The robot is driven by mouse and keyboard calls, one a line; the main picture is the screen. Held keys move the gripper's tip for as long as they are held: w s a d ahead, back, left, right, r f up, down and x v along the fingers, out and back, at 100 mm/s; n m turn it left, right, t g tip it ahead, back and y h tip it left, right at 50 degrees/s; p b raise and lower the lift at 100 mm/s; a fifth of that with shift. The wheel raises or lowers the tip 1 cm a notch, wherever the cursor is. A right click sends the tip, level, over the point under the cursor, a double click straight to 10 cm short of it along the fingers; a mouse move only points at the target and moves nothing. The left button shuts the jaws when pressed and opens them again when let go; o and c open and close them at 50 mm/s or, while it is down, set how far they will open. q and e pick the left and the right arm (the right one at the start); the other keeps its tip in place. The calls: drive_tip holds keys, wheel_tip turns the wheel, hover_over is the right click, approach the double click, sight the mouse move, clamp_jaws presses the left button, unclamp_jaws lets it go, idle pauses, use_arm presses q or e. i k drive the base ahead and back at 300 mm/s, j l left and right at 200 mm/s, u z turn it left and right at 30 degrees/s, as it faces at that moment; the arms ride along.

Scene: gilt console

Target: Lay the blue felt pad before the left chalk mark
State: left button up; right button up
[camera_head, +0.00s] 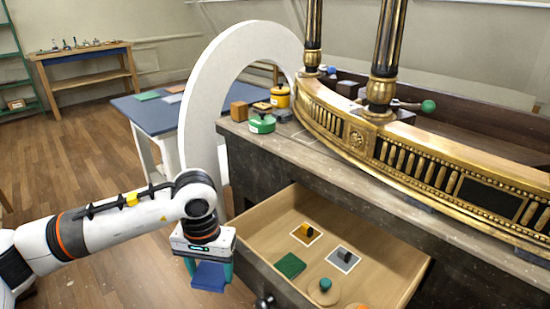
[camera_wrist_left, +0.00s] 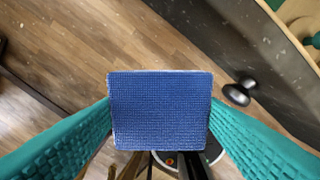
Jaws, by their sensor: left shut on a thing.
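My left gripper (camera_head: 209,268) is shut on the blue felt pad (camera_head: 210,277), left of the open drawer and outside it. In the left wrist view the pad (camera_wrist_left: 160,110) sits between the two teal fingers, with the wooden floor beneath. A thin pale outline (camera_head: 303,135) lies on the bench top beside the gilt console's left end; I cannot tell whether it is a chalk mark. My right gripper is not in view.
The open drawer (camera_head: 262,226) also holds a green pad (camera_head: 290,265) and a round wooden piece (camera_head: 323,290). A green tin (camera_head: 262,124) and a yellow pot (camera_head: 280,97) stand on the bench. A large white ring (camera_head: 196,110) stands behind my left arm. A dark knob (camera_wrist_left: 238,93) projects nearby.

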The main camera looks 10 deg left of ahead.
sight(293, 143)
drive_tip(key=i+j+z, duration=0.1)
drive_tip(key=j, duration=0.25)
drive_tip(key=i+j+z, duration=0.1)
drive_tip(key=j, duration=0.25)
drive_tip(key=i+j+z, duration=0.1)
drive_tip(key=j, duration=0.25)
drive_tip(key=i+j+z, duration=0.15)
drive_tip(key=j, duration=0.2)
